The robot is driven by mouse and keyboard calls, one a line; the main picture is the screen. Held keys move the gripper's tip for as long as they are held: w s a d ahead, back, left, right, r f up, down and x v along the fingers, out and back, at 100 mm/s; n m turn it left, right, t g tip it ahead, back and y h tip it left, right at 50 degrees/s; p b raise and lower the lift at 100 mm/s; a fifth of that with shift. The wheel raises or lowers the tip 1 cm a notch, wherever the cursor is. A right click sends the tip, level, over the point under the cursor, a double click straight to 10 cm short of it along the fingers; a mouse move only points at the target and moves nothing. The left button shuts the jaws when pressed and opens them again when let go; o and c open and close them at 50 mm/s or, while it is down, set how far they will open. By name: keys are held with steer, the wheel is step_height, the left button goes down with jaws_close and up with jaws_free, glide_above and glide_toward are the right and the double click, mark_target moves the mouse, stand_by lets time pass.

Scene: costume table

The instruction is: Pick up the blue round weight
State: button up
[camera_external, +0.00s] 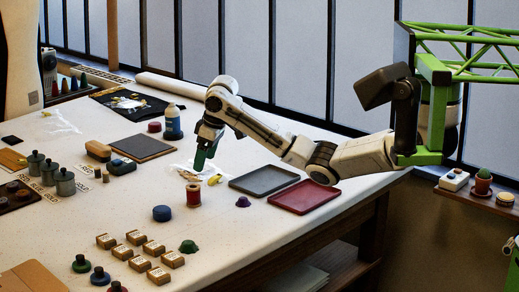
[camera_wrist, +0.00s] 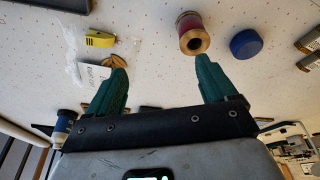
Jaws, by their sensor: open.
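The blue round weight (camera_external: 162,213) is a short, plain blue disc lying on the white table, left of and nearer than the red thread spool. It also shows in the wrist view (camera_wrist: 246,44), right of the spool and outside the space between my fingers. My gripper (camera_external: 200,162) points down above the table, behind the spool and apart from the weight. In the wrist view, its two green fingers (camera_wrist: 160,64) are spread wide with nothing held between them.
The red spool (camera_external: 193,195) stands near the weight. Several small labelled boxes (camera_external: 154,249) and knobbed pieces (camera_external: 189,247) lie in front. A grey tray (camera_external: 264,180) and a red tray (camera_external: 304,197) are at right. A yellow piece (camera_wrist: 100,39) lies near a clear bag.

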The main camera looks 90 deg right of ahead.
steer(key=n+t, duration=0.1)
glide_toward(162, 208)
steer(key=f, duration=0.1)
steer(key=w+f, duration=0.1)
steer(key=f, duration=0.1)
steer(key=shift+w+d+n, duration=0.1)
steer(key=shift+d+n, duration=0.1)
steer(key=shift+n, duration=0.1)
steer(key=shift+t, duration=0.3)
steer(key=shift+s+p+x, duration=0.15)
steer(key=shift+p+x, duration=0.15)
steer(key=shift+x, duration=1.25)
steer(key=shift+s+p+x, duration=0.15)
steer(key=shift+p+x, duration=0.1)
steer(key=shift+x, duration=1.35)
steer(key=shift+a+f, duration=0.1)
steer(key=shift+f, duration=0.05)
steer(key=c, duration=1.4)
